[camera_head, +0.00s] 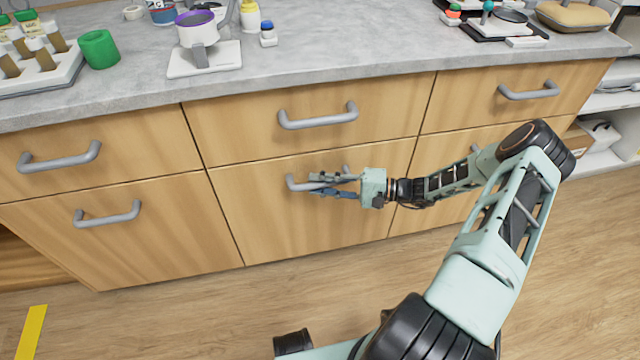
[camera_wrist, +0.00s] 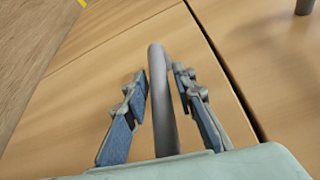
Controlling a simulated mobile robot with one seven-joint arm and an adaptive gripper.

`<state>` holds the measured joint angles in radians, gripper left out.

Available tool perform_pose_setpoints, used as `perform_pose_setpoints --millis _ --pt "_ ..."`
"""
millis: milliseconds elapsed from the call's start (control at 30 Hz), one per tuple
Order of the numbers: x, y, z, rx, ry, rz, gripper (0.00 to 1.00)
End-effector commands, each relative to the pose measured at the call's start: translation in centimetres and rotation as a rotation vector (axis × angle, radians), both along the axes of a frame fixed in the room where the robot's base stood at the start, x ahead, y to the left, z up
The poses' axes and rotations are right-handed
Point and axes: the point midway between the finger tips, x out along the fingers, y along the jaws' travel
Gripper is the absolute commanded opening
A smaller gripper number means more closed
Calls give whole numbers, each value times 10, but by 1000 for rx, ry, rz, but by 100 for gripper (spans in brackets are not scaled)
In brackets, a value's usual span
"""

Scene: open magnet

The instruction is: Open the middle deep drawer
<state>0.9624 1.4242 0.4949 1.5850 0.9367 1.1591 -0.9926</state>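The middle deep drawer (camera_head: 270,225) is a light wood front in the lower row, flush with its neighbours. Its grey bar handle (camera_head: 294,183) is partly hidden behind my gripper (camera_head: 318,185). In the wrist view the handle (camera_wrist: 160,90) runs lengthwise between the two blue-padded fingers of my gripper (camera_wrist: 160,95). A gap shows on both sides of the bar, so the fingers are open around it and do not appear to press on it.
The shallow middle drawer (camera_head: 245,122) with its handle (camera_head: 318,117) is directly above. Other closed drawers lie left and right. The grey countertop (camera_head: 330,55) carries lab items. Open wood floor (camera_head: 215,310) lies in front of the drawers.

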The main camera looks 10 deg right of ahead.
Motion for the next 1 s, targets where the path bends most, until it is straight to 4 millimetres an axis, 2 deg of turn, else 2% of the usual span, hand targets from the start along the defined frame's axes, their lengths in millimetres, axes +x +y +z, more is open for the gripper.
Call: perform_pose_setpoints --millis 33,200,533,667,767,867,1000 --pt "0 0 0 0 0 0 16" --pt "0 0 0 0 0 0 0" --pt "-1 -1 0 0 0 0 0" --pt "-8 -1 1 1 1 -1 0" --pt "-21 -1 3 3 4 -2 0" --pt "-43 -1 4 4 6 -2 0" --pt "-85 -1 5 6 7 -3 0"
